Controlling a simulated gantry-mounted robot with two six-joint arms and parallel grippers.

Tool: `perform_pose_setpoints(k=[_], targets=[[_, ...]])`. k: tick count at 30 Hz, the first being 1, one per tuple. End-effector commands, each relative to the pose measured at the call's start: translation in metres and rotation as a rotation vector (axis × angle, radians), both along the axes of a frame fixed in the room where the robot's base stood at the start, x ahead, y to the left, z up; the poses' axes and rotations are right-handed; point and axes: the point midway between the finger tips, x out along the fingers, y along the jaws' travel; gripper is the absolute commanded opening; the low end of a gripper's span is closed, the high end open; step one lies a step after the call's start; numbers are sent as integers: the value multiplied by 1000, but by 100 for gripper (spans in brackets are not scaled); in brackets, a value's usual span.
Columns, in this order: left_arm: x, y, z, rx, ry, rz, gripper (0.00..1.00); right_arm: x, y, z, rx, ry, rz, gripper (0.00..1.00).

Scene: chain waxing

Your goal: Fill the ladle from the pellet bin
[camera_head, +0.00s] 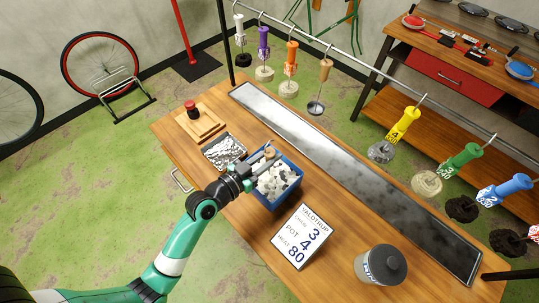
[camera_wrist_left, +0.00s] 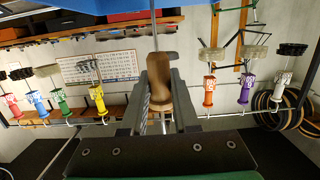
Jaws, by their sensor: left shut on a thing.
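The blue pellet bin (camera_head: 268,200) stands on the wooden bench and holds white and grey pellets (camera_head: 280,182). My left gripper (camera_head: 264,160) is at the bin's upper left edge in the head view. It is shut on the ladle's wooden handle, which the left wrist view shows between the fingers (camera_wrist_left: 159,100). The ladle's handle (camera_wrist_left: 158,70) leads to a thin shaft that runs towards a blue surface at the top of that view. The ladle's bowl is hidden, so I cannot tell whether it holds pellets. My right gripper is out of view.
Coloured-handled tools hang from a rail behind the long metal strip (camera_head: 350,175).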

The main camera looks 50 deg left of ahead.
Motion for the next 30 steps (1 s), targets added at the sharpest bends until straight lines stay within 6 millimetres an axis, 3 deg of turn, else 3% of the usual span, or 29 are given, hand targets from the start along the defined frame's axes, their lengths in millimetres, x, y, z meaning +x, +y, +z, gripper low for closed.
perform_pose_setpoints(k=[11, 30], targets=[[0, 0, 4, 0, -1, 0, 0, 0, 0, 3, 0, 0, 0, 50], [0, 0, 78, 0, -1, 0, 0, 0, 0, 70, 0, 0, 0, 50]])
